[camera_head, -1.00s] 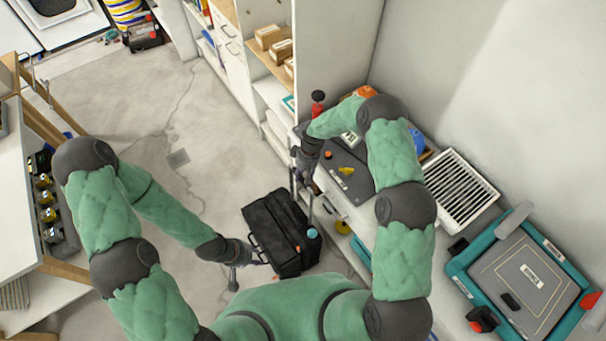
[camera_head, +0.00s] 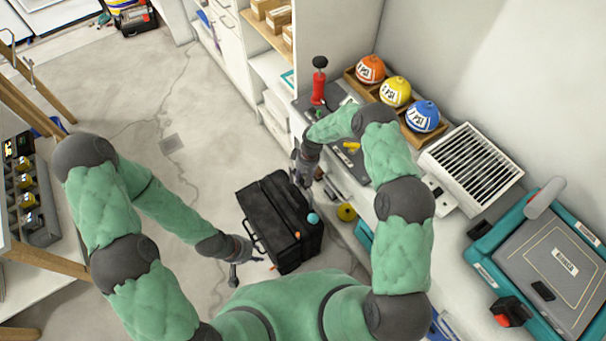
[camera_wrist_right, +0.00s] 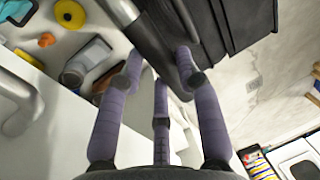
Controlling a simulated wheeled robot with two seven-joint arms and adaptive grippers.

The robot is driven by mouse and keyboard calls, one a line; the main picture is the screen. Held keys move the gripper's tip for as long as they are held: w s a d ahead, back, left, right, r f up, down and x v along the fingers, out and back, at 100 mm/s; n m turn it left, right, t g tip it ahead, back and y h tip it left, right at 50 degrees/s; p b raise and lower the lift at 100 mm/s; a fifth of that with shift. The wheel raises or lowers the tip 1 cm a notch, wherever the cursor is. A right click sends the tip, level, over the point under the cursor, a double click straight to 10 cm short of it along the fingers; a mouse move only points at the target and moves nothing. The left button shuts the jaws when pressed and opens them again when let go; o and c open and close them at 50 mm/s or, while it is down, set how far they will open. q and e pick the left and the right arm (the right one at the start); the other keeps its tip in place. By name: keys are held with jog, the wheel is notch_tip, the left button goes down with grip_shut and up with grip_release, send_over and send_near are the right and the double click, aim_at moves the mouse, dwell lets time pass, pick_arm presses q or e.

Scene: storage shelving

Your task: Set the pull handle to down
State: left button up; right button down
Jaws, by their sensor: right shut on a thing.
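The black case (camera_head: 272,215) stands on the floor between my arms. Its pull handle (camera_wrist_right: 184,64) shows in the right wrist view as a grey bar between my fingers. In the head view my right gripper (camera_head: 302,178) is at the case's upper right edge and covers most of the handle. The right wrist view shows the right gripper (camera_wrist_right: 165,82) shut on the handle close to the case's dark body, with little rod visible. My left gripper (camera_head: 234,272) hangs at the case's lower left, apart from the handle; its fingers are too small to read.
A workbench (camera_head: 60,280) stands at left. The floor left of the black case is clear.

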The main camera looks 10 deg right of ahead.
jog(key=shift+f+b, duration=1.45)
jog(key=shift+f, duration=1.15)
jog(key=c, duration=0.8)
grip_release()
jog(key=shift+c, duration=0.2)
jog(key=shift+r, duration=0.1)
notch_tip(320, 180, up, 12)
jog(key=d, duration=0.2)
jog(key=shift+w+f, duration=0.2)
jog(key=shift+w, duration=0.2)
jog(key=shift+d, duration=0.1)
